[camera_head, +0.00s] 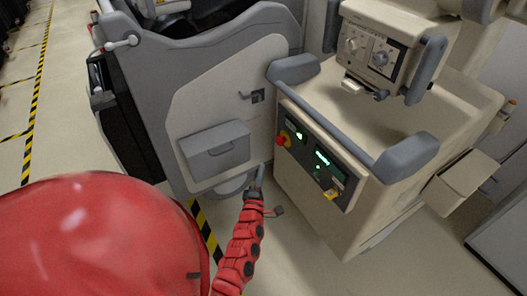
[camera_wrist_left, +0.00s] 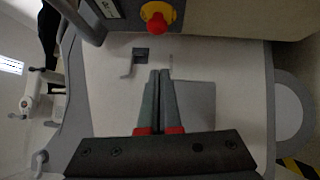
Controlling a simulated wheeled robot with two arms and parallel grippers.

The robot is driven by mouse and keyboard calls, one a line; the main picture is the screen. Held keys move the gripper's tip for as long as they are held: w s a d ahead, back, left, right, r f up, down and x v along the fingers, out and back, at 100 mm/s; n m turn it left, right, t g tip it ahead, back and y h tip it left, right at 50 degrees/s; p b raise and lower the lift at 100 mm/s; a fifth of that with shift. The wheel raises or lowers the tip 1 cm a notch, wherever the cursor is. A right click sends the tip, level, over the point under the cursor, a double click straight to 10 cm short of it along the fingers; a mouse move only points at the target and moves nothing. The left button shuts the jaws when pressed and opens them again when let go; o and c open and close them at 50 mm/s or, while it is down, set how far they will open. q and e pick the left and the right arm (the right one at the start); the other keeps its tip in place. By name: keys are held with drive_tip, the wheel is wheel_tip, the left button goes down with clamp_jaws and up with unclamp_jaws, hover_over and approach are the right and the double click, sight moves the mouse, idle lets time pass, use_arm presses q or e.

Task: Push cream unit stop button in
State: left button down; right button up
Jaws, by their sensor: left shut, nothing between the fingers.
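The cream unit (camera_head: 320,205) stands right of centre in the head view, with a dark control panel on its front. The stop button (camera_head: 283,138), red on a yellow base, is at the panel's left end. It also shows at the top of the left wrist view as a red knob (camera_wrist_left: 155,24). My left gripper (camera_head: 261,168) is shut and empty, its fingers pointing up beside the cream unit's left side, below and left of the button. In the wrist view its closed fingertips (camera_wrist_left: 160,72) are apart from the button. My right gripper is out of view.
A grey and white cart (camera_head: 225,85) with a grey box on its panel stands just left of the cream unit. A grey push handle (camera_head: 340,120) runs above the control panel. Open floor with yellow-black tape (camera_head: 38,90) lies at the left.

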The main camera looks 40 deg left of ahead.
sight(281, 141)
use_arm(q)
drive_tip(key=w+a+r, duration=0.1)
drive_tip(key=w+a, duration=0.1)
drive_tip(key=w, duration=0.8)
drive_tip(key=shift+r+b, duration=0.15)
drive_tip(key=shift+b, duration=0.3)
